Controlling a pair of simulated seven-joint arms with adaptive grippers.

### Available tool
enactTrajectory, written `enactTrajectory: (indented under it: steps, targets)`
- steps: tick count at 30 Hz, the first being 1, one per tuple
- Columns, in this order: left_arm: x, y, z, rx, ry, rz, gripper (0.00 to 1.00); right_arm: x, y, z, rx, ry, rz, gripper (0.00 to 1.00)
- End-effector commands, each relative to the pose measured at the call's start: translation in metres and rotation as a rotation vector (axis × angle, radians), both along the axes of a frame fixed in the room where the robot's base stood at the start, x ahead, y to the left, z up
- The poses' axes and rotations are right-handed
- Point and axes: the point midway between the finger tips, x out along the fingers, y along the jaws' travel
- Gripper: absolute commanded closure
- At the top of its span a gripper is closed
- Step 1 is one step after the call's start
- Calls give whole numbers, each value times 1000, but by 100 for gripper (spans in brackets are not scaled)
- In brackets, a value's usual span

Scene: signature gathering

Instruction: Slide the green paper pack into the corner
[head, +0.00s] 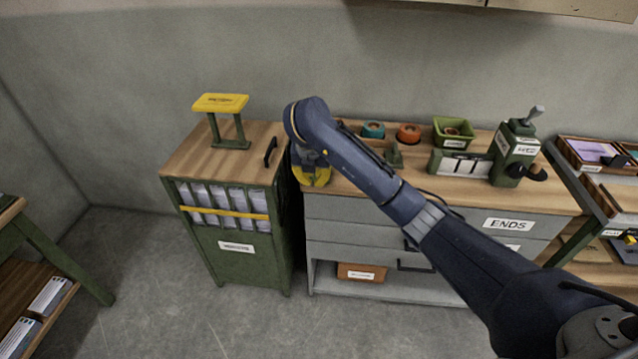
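I cannot make out a green paper pack for certain in the head view. My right arm reaches in from the lower right, and my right gripper (312,177) points down at the left end of the workbench (350,190), just right of the green cabinet (240,258). Its yellow fingers show, but the gap between them is not clear, and I cannot tell whether they hold anything. The arm hides part of the bench top. My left gripper is not in view.
The cabinet holds several pale paper packs (218,197) behind a yellow bar, with a yellow-topped stand (221,103) on top. A green tray (453,131), tape rolls (408,133) and a green lever device (515,152) stand on the bench. Floor (150,270) at left is clear.

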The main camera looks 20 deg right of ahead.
Motion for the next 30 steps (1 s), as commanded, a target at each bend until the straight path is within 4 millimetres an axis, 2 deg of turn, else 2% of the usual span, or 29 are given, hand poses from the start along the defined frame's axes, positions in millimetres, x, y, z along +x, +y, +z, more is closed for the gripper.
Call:
enactTrajectory:
  steps: [2, 11, 24, 30]
  targets:
    - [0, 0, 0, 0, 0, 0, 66, 1, 0, -12, 4, 5, -1, 100]
    - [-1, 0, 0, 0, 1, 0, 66, 7, -3, -33, 3, 3, -1, 100]
    - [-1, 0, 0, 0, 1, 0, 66, 21, -10, -83, -1, 4, -1, 100]
    - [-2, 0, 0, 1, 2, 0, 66, 44, -21, -80, -2, 1, -2, 100]
